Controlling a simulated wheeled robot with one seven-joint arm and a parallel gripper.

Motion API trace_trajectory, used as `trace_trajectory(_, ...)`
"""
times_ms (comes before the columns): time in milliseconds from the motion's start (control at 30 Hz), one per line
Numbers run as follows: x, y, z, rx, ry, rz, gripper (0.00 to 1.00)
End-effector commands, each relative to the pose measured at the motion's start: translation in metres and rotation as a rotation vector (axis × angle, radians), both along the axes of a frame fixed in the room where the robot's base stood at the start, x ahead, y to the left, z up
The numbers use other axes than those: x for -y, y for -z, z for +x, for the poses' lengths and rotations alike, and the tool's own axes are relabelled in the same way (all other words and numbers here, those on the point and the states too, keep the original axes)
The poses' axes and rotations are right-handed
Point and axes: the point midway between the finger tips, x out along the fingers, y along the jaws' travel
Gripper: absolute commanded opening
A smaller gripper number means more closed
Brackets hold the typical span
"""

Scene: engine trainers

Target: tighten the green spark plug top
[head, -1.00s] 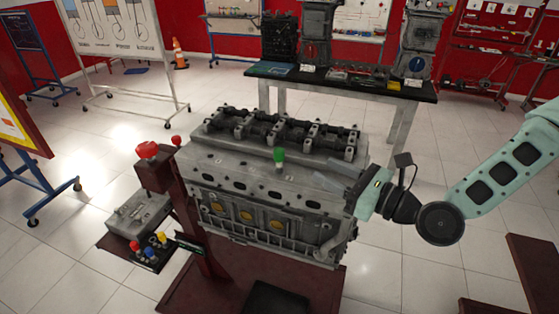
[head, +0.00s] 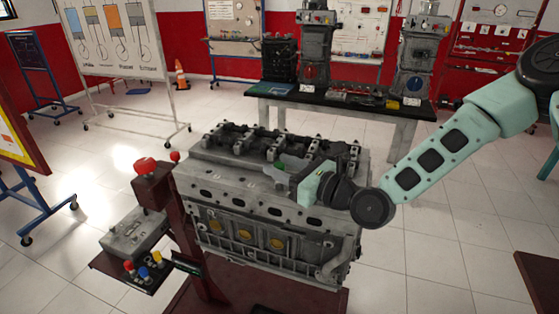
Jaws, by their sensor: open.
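The engine block (head: 262,213) stands on a dark red stand in the middle of the head view. The green spark plug top (head: 280,162) pokes up from the engine's upper face, in front of the camshafts, and is now partly hidden. My gripper (head: 278,172) reaches in from the right, low over the engine top, with its grey fingers open and right at the green top. Whether the fingers touch it, I cannot tell.
Camshafts (head: 262,140) rise along the engine's back top edge. A side tray holds a grey part and red, blue and yellow plug tops (head: 143,271). A red knob (head: 145,165) stands at the left. A black bench (head: 340,96) with engine parts is behind.

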Motion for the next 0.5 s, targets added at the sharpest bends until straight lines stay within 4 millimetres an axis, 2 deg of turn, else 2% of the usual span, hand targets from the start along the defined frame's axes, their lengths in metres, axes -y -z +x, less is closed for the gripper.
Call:
trace_trajectory(100, -0.0066, -0.0006, 0.0048, 0.000, 0.000, 0.000, 0.42)
trace_trajectory(400, -0.0081, 0.0007, 0.0061, 0.000, 0.000, 0.000, 0.42)
trace_trajectory(433, -0.0081, 0.0007, 0.0061, 0.000, 0.000, 0.000, 0.39)
trace_trajectory(500, -0.0081, 0.0007, 0.0061, 0.000, 0.000, 0.000, 0.19)
